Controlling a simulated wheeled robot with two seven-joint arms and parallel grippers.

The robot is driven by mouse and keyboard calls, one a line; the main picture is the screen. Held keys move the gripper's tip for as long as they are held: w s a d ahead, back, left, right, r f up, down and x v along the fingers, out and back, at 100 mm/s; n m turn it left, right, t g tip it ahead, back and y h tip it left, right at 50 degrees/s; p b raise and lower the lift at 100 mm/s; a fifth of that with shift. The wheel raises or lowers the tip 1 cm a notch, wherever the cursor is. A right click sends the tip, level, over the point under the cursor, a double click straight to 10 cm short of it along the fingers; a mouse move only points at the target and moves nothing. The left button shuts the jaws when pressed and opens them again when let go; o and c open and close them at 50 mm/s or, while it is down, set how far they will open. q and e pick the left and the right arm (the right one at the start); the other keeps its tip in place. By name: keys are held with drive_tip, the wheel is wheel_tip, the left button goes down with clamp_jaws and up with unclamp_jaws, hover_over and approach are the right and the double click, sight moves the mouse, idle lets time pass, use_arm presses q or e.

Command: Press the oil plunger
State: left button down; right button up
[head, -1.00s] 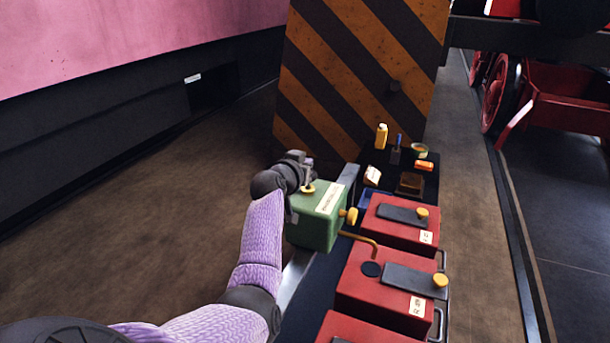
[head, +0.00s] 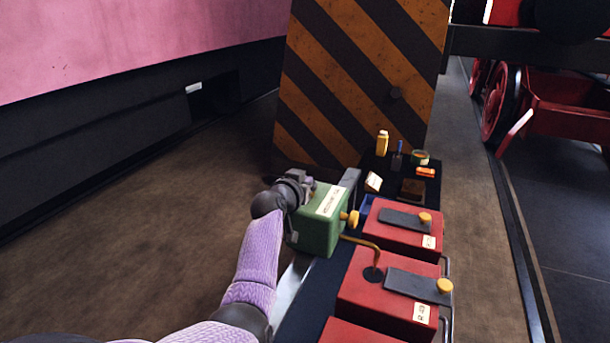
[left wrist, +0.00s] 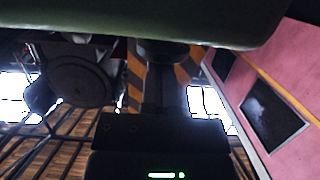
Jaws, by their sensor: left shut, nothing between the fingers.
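The green oil box (head: 318,232) with a white label stands beside the red boxes in the head view. Its bent brass spout (head: 362,243) ends at the dark round hole (head: 373,273) in the middle red box (head: 385,308). My left gripper (head: 305,183) is shut and empty, down at the left part of the green box's top. The plunger is hidden behind the gripper; I cannot tell how far down it is. In the left wrist view the green box (left wrist: 190,22) fills the top edge, close to the gripper. My right gripper is not in view.
A yellow knob (head: 349,217) sits on the green box's side. Red boxes with dark sliding lids (head: 405,218) line the bench. Small bottles and tins lie farther back, before a striped orange-black panel (head: 350,90). Floor at left is clear.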

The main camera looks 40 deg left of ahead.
use_arm(q)
drive_tip(key=shift+f, duration=0.1)
wheel_tip(320, 180, up, 5)
drive_tip(key=p, duration=0.4)
drive_tip(key=shift+p, duration=0.3)
drive_tip(key=p+v, duration=0.2)
drive_tip(key=v, duration=0.7)
drive_tip(key=shift+s+f, duration=0.3)
drive_tip(key=shift+s, duration=0.2)
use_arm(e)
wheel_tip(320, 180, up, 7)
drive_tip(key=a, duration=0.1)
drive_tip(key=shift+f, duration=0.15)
use_arm(q)
drive_tip(key=shift+d, duration=0.1)
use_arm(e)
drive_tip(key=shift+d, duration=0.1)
use_arm(q)
wheel_tip(320, 180, up, 3)
drive_tip(key=b, duration=0.6)
drive_tip(key=shift+w+f+b, duration=0.1)
drive_tip(key=shift+b, duration=0.3)
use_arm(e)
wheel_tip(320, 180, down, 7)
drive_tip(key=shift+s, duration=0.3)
